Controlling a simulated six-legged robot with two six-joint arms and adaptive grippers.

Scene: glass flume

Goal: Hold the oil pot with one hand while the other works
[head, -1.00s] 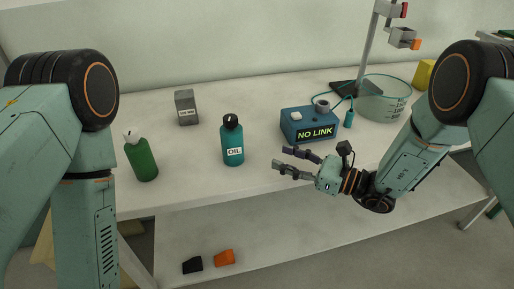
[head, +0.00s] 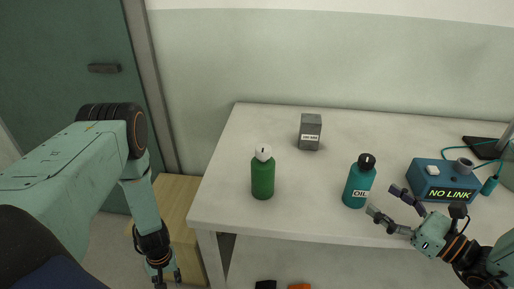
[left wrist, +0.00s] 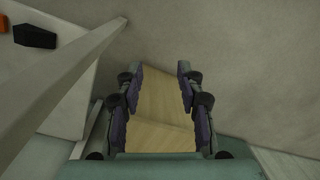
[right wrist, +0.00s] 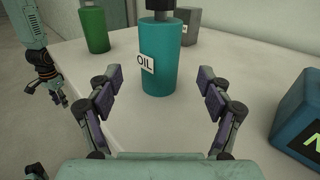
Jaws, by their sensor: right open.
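The oil pot (head: 359,184) is a teal bottle with a black cap and a white OIL label. It stands upright on the white table, and it also shows in the right wrist view (right wrist: 160,62). My right gripper (head: 382,204) is open and empty, just right of and in front of the pot. In the right wrist view the pot is ahead, between and beyond the fingers (right wrist: 160,88), not touched. My left gripper (head: 165,280) hangs low at the left, off the table. In the left wrist view its fingers (left wrist: 160,75) are apart and empty above a wooden surface.
A green bottle (head: 262,176) with a white cap and a grey block (head: 310,131) stand on the table (head: 240,214). A blue box reading NO LINK (head: 443,181) stands right of the pot. A wooden box (head: 178,198) is beside the table's left end. Black and orange pieces lie below.

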